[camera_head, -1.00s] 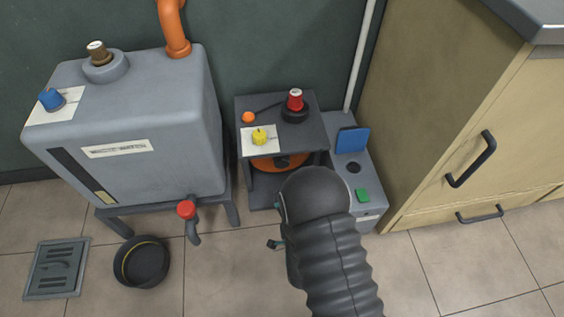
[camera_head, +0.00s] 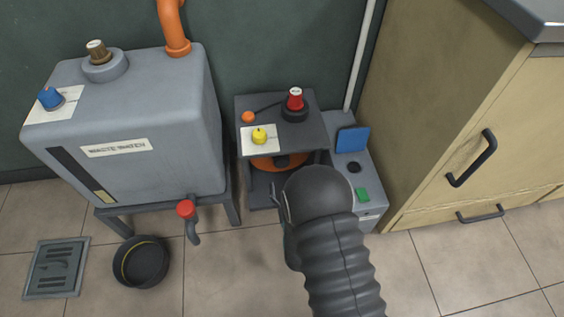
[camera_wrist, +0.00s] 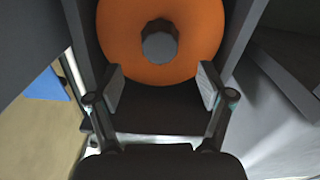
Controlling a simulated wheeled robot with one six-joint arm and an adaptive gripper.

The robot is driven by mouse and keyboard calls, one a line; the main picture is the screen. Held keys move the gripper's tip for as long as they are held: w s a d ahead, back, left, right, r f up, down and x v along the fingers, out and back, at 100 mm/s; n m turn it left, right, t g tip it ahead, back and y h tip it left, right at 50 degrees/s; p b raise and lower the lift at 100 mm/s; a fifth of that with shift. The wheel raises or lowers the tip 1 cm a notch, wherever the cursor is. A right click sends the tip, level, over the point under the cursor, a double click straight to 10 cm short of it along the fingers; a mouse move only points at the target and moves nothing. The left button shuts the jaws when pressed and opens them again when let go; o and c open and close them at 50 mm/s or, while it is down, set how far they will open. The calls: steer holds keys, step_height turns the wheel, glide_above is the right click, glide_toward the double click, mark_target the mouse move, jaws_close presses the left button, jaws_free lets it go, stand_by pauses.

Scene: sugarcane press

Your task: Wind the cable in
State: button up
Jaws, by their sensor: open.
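An orange disc (camera_head: 265,164), which looks like a cable reel, sits inside a small dark grey stand (camera_head: 251,185). In the wrist view the orange disc (camera_wrist: 118,35) has a dark grey faceted knob (camera_wrist: 160,45) at its middle. My gripper (camera_wrist: 161,82) is open and empty, its fingers spread on either side of the disc's lower part, with the knob beyond the tips. I cannot tell whether the fingers touch the disc. In the head view my arm hides most of the gripper and part of the disc. No loose cable is clearly visible on the disc.
The stand's top carries a red knob (camera_head: 295,99), a yellow knob (camera_head: 259,136) and an orange ball (camera_head: 248,117). A grey box with a blue flap (camera_head: 352,140) adjoins it. A grey tank (camera_head: 130,120) stands left, a beige cabinet (camera_head: 450,120) right.

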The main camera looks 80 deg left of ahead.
mark_target(282, 166)
steer(key=a, duration=0.9)
steer(key=shift+w+a+b, duration=0.15)
steer(key=shift+b, duration=0.25)
jaws_close()
